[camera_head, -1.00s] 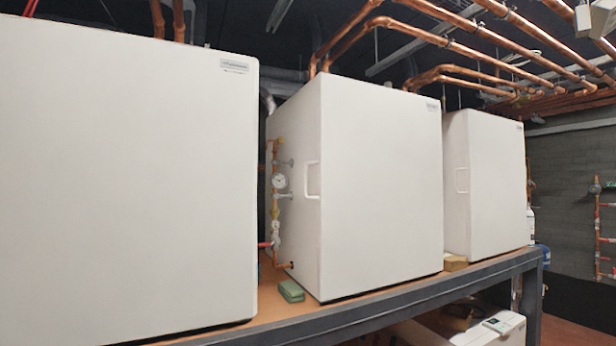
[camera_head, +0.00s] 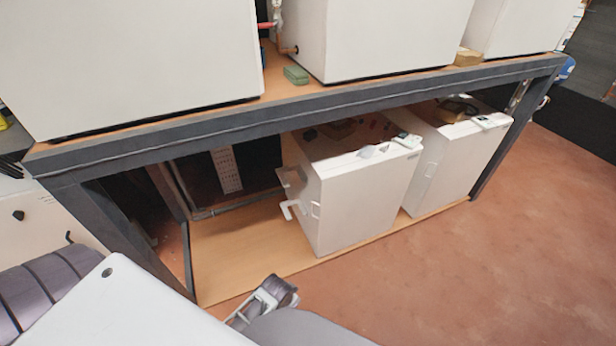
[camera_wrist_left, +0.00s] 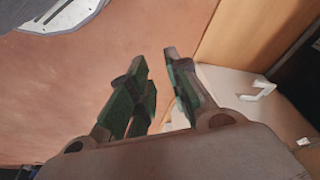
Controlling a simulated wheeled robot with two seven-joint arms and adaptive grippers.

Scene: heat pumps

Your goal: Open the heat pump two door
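Several white heat pump cabinets stand on a two-level rack, and I cannot read which is number two. In the head view, a middle upper cabinet (camera_head: 390,35) shows only its lower part. In the left wrist view, my left gripper (camera_wrist_left: 156,66) is open and empty over the floor. A white surface with a white handle (camera_wrist_left: 258,92) lies to its right, apart from it. My right gripper is out of view.
The rack's dark front beam (camera_head: 300,110) runs above the lower cabinets. The wooden lower shelf (camera_head: 235,235) is bare left of them. A green block (camera_head: 296,75) lies on the upper shelf. The reddish floor (camera_head: 480,270) at right is clear.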

